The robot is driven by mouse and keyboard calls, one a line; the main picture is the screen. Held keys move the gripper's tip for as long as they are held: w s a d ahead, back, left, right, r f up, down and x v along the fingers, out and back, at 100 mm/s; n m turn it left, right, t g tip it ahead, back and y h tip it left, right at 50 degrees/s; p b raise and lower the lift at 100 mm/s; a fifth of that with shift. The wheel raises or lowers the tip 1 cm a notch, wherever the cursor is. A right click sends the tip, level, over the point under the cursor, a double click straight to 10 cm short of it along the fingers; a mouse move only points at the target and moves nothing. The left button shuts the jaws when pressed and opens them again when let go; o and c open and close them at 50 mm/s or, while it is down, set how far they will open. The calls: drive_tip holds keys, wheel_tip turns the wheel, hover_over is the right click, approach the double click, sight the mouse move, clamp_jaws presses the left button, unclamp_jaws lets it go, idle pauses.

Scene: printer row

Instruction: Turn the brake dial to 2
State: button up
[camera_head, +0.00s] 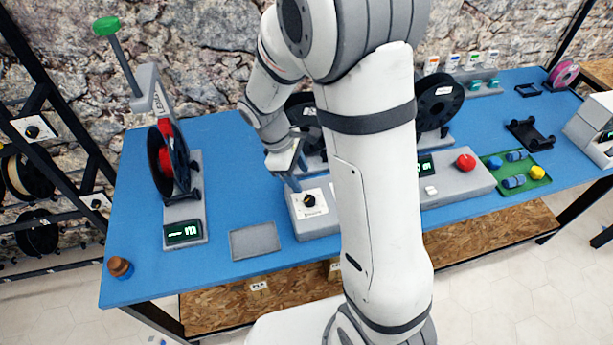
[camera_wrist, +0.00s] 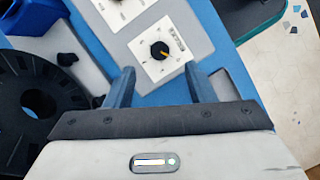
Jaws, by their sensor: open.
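A black dial (camera_head: 309,200) sits on a white plate on a grey box (camera_head: 317,223) near the table's front edge. In the wrist view the dial (camera_wrist: 160,50) shows an orange pointer mark; the lettering around it is too small to read. My gripper (camera_head: 296,176) is above and behind the dial in the head view. In the wrist view my gripper (camera_wrist: 162,80) has its two blue fingers apart, with nothing between them, and the dial lies just beyond the fingertips. A second white plate (camera_wrist: 120,8) is partly cut off at the top. My arm hides part of the box in the head view.
A black spool (camera_wrist: 30,105) lies close to the left finger in the wrist view. A spool stand with a green-topped lever (camera_head: 107,26) is at the left. A grey pad (camera_head: 255,241) lies left of the dial box. A red button (camera_head: 465,162) and green tray (camera_head: 515,172) are right.

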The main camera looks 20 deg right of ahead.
sight(310, 198)
drive_tip(key=shift+n, duration=0.8)
drive_tip(key=x, duration=0.6)
drive_tip(key=a+x, duration=0.1)
drive_tip(key=x, duration=0.2)
drive_tip(key=shift+w+d+f+p, duration=0.1)
drive_tip(key=shift+w+f+p, duration=0.2)
drive_tip(key=shift+f+p, duration=0.05)
drive_tip(key=shift+c, duration=0.4)
drive_tip(key=c, duration=0.9)
drive_tip(key=shift+d, duration=0.1)
